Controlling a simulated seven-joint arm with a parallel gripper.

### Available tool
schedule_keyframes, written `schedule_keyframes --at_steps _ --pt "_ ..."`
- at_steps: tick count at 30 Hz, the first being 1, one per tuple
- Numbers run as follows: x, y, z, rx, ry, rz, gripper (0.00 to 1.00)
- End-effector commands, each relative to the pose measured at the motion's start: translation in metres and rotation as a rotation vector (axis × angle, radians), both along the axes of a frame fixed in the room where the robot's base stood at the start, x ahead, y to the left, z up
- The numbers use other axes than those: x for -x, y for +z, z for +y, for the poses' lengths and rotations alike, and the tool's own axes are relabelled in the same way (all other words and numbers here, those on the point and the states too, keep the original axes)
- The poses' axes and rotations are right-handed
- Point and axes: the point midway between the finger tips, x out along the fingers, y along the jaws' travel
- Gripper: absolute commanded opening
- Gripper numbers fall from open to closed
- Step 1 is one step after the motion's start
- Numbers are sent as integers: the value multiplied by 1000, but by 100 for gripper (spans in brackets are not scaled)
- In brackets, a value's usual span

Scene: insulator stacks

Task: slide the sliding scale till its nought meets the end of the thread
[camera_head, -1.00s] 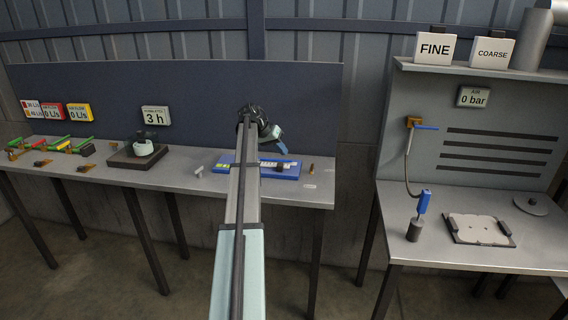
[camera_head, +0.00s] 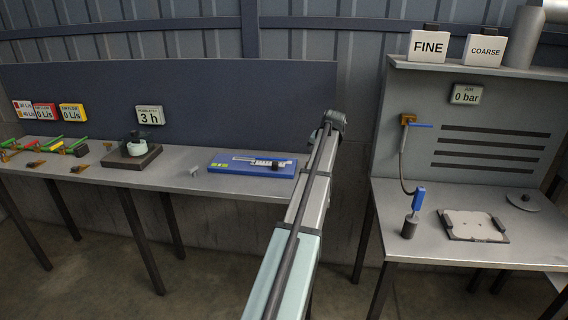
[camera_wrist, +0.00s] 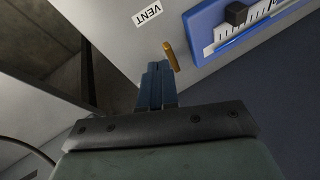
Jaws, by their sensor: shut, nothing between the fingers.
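The blue board (camera_head: 226,168) lies on the left bench, with a pale scale strip (camera_head: 262,161) and a small dark block (camera_head: 275,166). I cannot make out the thread's end or the nought. My gripper (camera_wrist: 158,66) is shut and empty, off the board's side, its fingertips close to a brass pin (camera_wrist: 171,57). In the head view my arm hides the gripper.
A VENT label (camera_wrist: 153,12) is on the bench top near its edge. A dark stand (camera_head: 134,154) and a small pale piece (camera_head: 194,171) are left of the board. The right bench holds a blue-handled tool (camera_head: 417,200) and a plate (camera_head: 472,225).

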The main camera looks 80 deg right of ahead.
Motion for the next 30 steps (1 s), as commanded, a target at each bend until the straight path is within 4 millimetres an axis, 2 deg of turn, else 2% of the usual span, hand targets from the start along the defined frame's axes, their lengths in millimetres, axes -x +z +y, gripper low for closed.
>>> schedule_keyframes --at_steps 3,6,16,23,30 --pt "-24 10 -3 66 110 -90 0" --pt "-38 18 -6 123 198 -136 0" --pt "-43 21 -9 204 341 -101 0" --pt "-53 4 -17 204 349 -98 0" --pt "-73 -30 -33 203 348 -98 0"
